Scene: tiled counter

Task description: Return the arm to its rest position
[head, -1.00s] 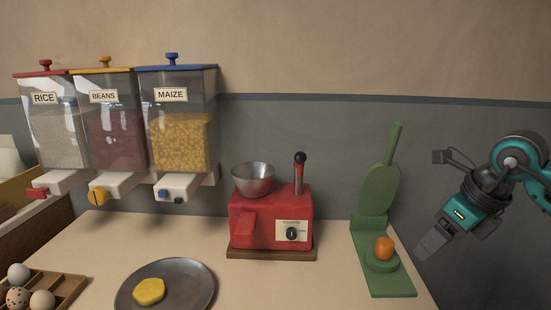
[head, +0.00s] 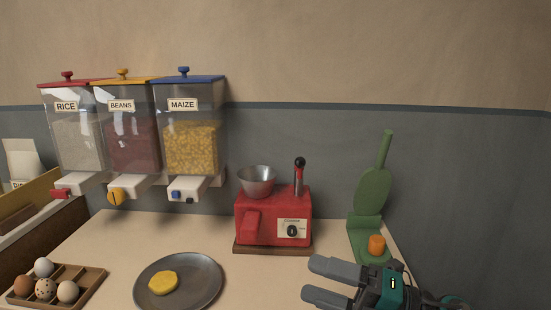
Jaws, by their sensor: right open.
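My right gripper (head: 322,280) is in the head view at the lower right, with its two grey fingers pointing left and a gap between them. It is open and holds nothing. The rest of my right arm leaves the picture at the bottom right. My left gripper is not in view.
An egg tray (head: 90,286) stands at the lower left. Rice, beans and maize dispensers (head: 190,147) hang on the wall. An orange piece (head: 376,245) sits on the green stand.

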